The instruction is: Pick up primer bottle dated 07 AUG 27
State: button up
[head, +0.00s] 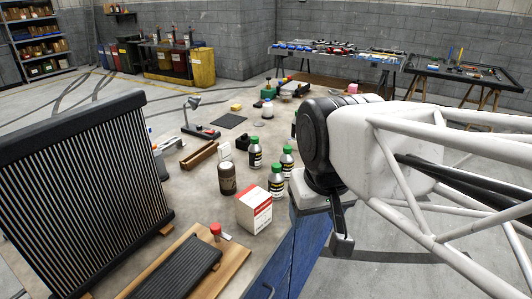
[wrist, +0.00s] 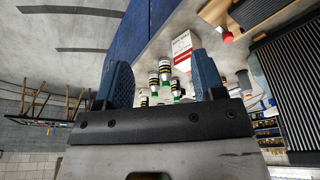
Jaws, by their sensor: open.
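Several grey bottles with green caps and dark labels stand on the bench. In the head view, one (head: 255,155) is at the back left, one (head: 287,162) at the right, and one (head: 276,183) nearest. Another is partly hidden behind my arm. The label dates are too small to read, so I cannot tell which is 07 AUG 27. My gripper (head: 338,225) is at the right edge of the bench, right of the bottles. In the wrist view my gripper (wrist: 160,60) is open and empty, with bottles (wrist: 165,71) showing beyond and between its fingers.
A white and red box (head: 254,211) stands in front of the bottles, and a brown jar (head: 228,179) to their left. A finned radiator (head: 85,190) stands at the bench's left.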

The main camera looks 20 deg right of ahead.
jog(key=w+d+t, duration=0.4)
jog(key=w+t, duration=0.1)
jog(key=w, duration=0.7)
jog(key=w+d+t, duration=0.4)
jog(key=w+t, duration=0.1)
jog(key=w, duration=0.7)
jog(key=w+d+t, duration=0.3)
jog(key=w+t, duration=0.2)
jog(key=w, duration=0.8)
send_near(286, 147)
jog(key=f, duration=0.1)
jog(key=shift+s+d+y, duration=0.15)
jog(key=shift+d+y, duration=0.15)
jog(key=shift+w, duration=3.45)
jog(key=shift+w, duration=0.1)
jog(key=shift+w, duration=2.45)
